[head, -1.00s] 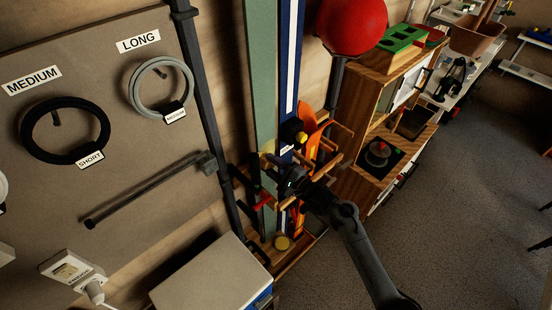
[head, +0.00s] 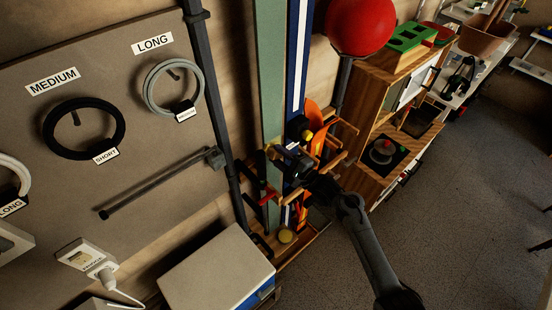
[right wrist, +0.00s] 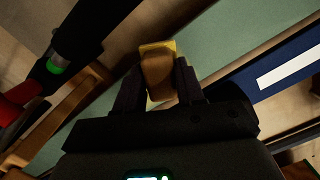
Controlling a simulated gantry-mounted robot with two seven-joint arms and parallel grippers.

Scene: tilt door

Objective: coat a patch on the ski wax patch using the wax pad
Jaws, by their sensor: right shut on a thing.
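The green ski (head: 270,70) stands upright against the wall, beside a blue ski (head: 297,70) with a white stripe. My right gripper (head: 276,152) is at the lower part of the green ski. In the right wrist view, its two fingers (right wrist: 158,88) are shut on the wax pad (right wrist: 157,72), a brown block with a yellow edge. The pad is in front of the green ski face (right wrist: 225,45); I cannot tell whether it touches. No separate wax patch can be made out on the ski. My left gripper is not in view.
Wooden rack pegs (head: 335,160) and an orange item (head: 313,125) are close to the right gripper. A grey-topped box (head: 215,270) stands below left. A wooden cabinet (head: 365,120) stands to the right.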

